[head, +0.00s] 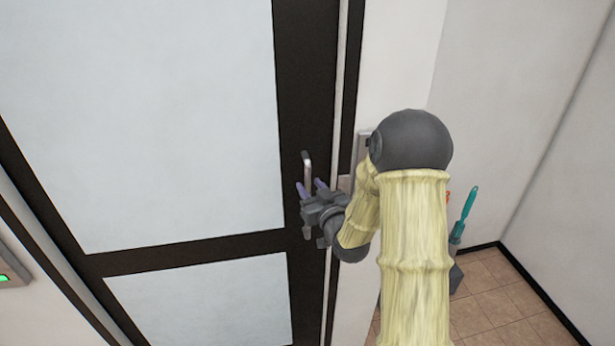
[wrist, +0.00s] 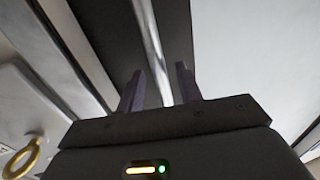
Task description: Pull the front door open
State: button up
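The front door (head: 180,110) has a dark frame with pale panels and fills the left and middle of the head view. Its vertical silver bar handle (head: 306,162) is on the dark stile at the door's right side. My gripper (head: 312,187) is at the handle, its purple fingers pointing at the door. In the wrist view the handle (wrist: 150,45) runs down between the two fingers (wrist: 158,88), which stand apart with a gap on either side of the bar. The lower part of the handle is partly hidden behind my gripper.
A wall and door jamb (head: 395,65) are right of the door. A teal-handled tool (head: 465,212) stands in the right corner on the tiled floor (head: 500,300). A panel with a green light (head: 8,272) is at the far left. A yellow ring (wrist: 22,160) shows in the wrist view.

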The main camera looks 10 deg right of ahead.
jog(key=shift+w+a+p, duration=0.15)
jog(key=shift+w, duration=0.55)
jog(key=shift+w+a+p, duration=0.15)
jog(key=shift+w, duration=0.5)
grip_shut()
jog(key=shift+a, duration=0.1)
